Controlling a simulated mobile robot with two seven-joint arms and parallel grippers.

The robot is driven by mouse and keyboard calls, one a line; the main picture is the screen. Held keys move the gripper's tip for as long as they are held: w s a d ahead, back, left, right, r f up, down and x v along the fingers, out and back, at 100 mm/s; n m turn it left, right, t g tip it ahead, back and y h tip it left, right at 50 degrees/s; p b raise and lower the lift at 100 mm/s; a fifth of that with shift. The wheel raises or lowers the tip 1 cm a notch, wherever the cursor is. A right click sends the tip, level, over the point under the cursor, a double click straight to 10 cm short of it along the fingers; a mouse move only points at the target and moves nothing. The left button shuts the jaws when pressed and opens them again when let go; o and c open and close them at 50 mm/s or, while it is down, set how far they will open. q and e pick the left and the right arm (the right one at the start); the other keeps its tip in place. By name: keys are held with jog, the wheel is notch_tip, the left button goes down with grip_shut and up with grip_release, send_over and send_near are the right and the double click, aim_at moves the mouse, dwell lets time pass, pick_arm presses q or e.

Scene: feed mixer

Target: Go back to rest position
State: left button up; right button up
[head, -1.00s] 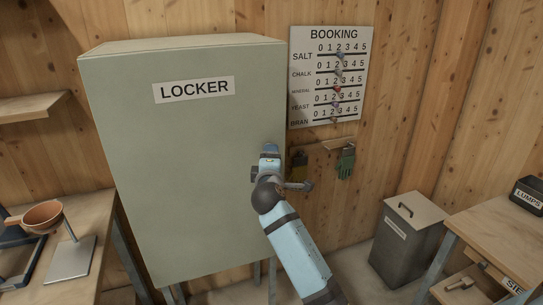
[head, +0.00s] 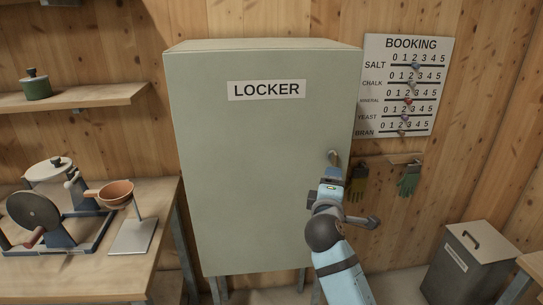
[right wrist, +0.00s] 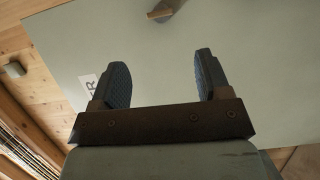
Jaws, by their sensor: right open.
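The grey-green locker (head: 255,180) stands against the wall with its door shut. Its wooden handle (head: 334,158) is near the right edge of the door. My right gripper (head: 331,183) is in front of the door, just below the handle in the head view. In the right wrist view its two dark fingers (right wrist: 160,78) are wide apart with nothing between them. The handle (right wrist: 166,10) shows there beyond the fingertips, clear of them. My left gripper is in neither current view.
A bench at left holds a wheeled device (head: 38,222), a copper bowl (head: 116,193) and a metal stand (head: 133,237). A shelf (head: 90,97) is above it. Gloves (head: 409,180) hang right of the locker. A grey bin (head: 470,262) stands at lower right.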

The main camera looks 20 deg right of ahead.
jog(key=s+a+f+m+g+y+p, duration=0.1)
jog(key=s+a+f+y+p, duration=0.35)
jog(key=f, duration=0.35)
jog(key=s+a+f+y+p, duration=0.3)
jog(key=s+a+f+y, duration=0.15)
jog(key=f, duration=0.25)
jog(key=s+a+f+m+g+y+p, duration=0.1)
jog(key=s+a+f+m+y+p, duration=0.1)
jog(key=s, duration=0.7)
jog(key=s+a+f+m+g+y+p, duration=0.1)
jog(key=s+a+f+m, duration=0.3)
jog(key=s, duration=0.5)
notch_tip(320, 180, down, 3)
jog(key=shift+a+r+m+g+y+p, duration=0.1)
jog(key=shift+a+m+g+y+p, duration=0.3)
jog(key=shift+y, duration=0.5)
jog(key=shift+d, duration=0.1)
jog(key=shift+c, duration=0.4)
